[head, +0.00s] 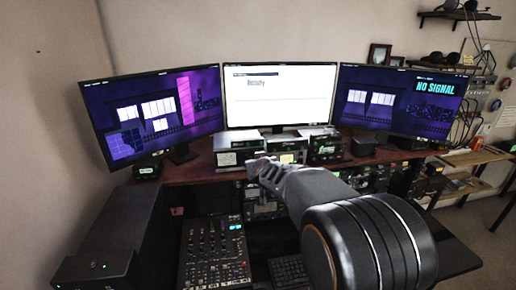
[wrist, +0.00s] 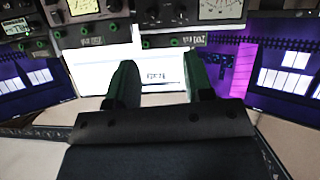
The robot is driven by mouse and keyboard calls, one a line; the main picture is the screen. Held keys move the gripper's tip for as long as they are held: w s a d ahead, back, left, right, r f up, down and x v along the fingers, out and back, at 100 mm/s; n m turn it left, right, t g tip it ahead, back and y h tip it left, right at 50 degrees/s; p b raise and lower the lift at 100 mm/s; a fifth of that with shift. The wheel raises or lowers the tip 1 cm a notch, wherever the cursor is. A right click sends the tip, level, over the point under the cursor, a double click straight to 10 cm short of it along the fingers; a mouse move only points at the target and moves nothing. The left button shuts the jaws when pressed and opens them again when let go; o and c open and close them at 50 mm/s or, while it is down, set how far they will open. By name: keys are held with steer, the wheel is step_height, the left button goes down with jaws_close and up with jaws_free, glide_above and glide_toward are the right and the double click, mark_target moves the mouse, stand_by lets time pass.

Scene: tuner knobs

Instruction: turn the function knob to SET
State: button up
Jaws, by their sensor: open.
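In the head view a row of small radio units with lit meters stands on the desk shelf under the monitors: a left unit (head: 236,150), a middle unit (head: 288,148) and a right unit (head: 326,147). The wrist view is upside down and shows unit fronts with a white meter (wrist: 220,10) and small round green-marked knobs (wrist: 173,41) along an edge. I cannot tell which knob is the function knob, and no SET label is readable. My gripper (wrist: 160,80) is open, with nothing between its fingers. In the head view its end (head: 260,167) is in front of the units.
Three monitors stand behind: left (head: 155,115), middle (head: 280,95) and right (head: 400,100). An audio mixer (head: 214,252) and keyboard (head: 288,270) are below. More rack gear (head: 370,180) sits under the shelf (head: 190,172). Shelves stand at right.

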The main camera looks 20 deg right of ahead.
steer(key=d+r+b+x, duration=0.1)
steer(key=x, duration=1.3)
steer(key=shift+d+h, duration=0.4)
steer(key=shift+w, duration=0.15)
jaws_close()
